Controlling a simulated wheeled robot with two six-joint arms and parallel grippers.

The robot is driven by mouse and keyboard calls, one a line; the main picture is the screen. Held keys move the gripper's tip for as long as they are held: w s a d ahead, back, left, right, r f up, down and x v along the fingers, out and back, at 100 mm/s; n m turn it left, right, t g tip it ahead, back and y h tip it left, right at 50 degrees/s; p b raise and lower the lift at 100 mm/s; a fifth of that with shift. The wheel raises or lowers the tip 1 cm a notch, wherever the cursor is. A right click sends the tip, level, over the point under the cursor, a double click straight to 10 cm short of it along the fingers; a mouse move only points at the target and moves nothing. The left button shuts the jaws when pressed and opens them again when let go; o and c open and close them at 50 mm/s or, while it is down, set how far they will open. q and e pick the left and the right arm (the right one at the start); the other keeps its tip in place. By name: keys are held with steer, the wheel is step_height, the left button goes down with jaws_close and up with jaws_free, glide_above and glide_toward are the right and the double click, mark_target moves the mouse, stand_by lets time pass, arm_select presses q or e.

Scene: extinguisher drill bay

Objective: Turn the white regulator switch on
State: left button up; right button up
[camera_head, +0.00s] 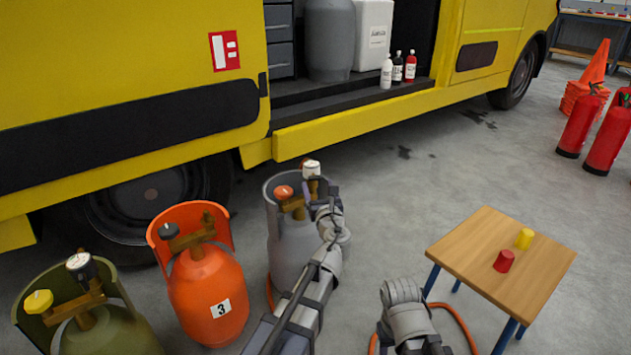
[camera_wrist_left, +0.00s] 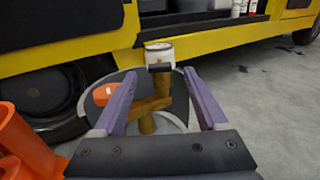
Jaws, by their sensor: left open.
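The white regulator switch (camera_head: 312,168) is a white round cap on a brown valve fitting at the top of the grey gas cylinder (camera_head: 287,250). In the left wrist view the switch (camera_wrist_left: 159,52) stands just beyond the fingertips, with a dark part at its lower front. My left gripper (camera_head: 311,187) is at the cylinder's top, partly hidden by its own wrist. In the left wrist view its two purple fingers (camera_wrist_left: 160,76) are apart, with nothing held between them. My right arm's end (camera_head: 402,300) is low in the head view; its jaws cannot be made out.
An orange knob (camera_head: 284,192) sits beside the white one, inside the cylinder's collar. An orange cylinder (camera_head: 207,285) and an olive cylinder (camera_head: 105,335) stand left. A small table (camera_head: 470,249) with red and yellow pieces stands right. The yellow truck (camera_head: 130,70) is behind.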

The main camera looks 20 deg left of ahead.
mark_target(315, 179)
arm_select(q)
steer(key=x, duration=0.4)
steer(key=shift+w, duration=0.1)
steer(key=shift+c, duration=0.2)
jaws_close()
stand_by(0.3)
